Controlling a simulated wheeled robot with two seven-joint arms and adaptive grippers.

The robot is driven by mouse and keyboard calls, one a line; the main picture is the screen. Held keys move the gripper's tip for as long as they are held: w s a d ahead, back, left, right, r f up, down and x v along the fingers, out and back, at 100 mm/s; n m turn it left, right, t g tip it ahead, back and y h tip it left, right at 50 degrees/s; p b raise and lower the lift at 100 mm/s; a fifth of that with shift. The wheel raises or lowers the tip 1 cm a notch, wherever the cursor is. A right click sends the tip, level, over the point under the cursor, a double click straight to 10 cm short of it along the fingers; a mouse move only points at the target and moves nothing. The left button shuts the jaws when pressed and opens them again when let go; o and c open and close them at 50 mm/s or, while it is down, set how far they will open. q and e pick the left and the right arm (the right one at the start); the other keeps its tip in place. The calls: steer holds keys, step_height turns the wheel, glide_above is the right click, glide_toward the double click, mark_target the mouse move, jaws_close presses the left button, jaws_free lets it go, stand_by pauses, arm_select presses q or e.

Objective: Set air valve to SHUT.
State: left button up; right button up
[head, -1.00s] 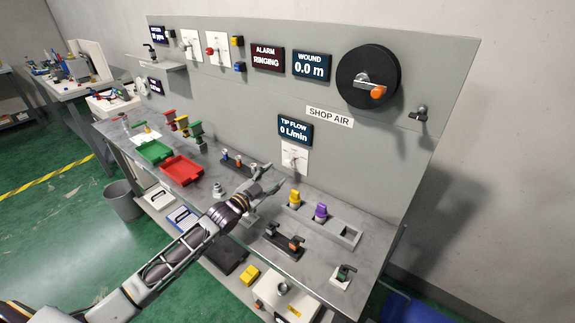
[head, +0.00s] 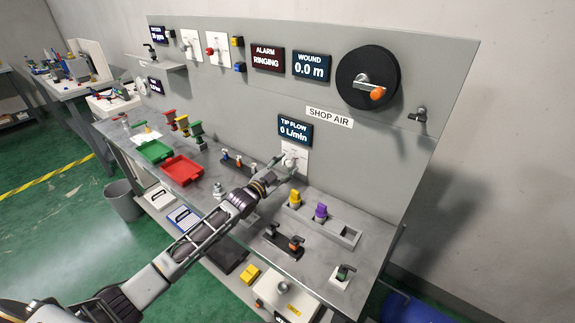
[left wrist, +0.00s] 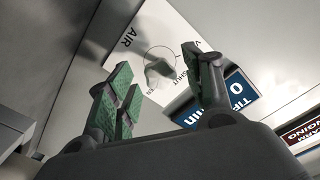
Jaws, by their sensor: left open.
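The air valve is a white plate (head: 302,153) with a small grey handle, on the grey back panel just below the TIP FLOW display (head: 295,130), which reads 0 L/min. My left gripper (head: 288,164) is in front of the plate and hides part of it. In the left wrist view, the valve handle (left wrist: 158,72) shows between the open green-padded fingers (left wrist: 157,86). The plate there bears "AIR" and a partly covered "SHUT" and "OPEN". I cannot tell for sure whether the fingers touch the handle, nor which mark it points to. My right gripper is not in view.
Below the panel the bench holds a grey rack with a yellow part (head: 295,198) and a purple part (head: 321,212), a dark block with orange-tipped levers (head: 294,243), and red (head: 182,170) and green trays. A black reel (head: 368,77) is mounted upper right.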

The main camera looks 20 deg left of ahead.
arm_select(q)
steer(key=shift+x, duration=0.85)
steer(key=c, duration=1.1)
steer(key=shift+o, duration=0.2)
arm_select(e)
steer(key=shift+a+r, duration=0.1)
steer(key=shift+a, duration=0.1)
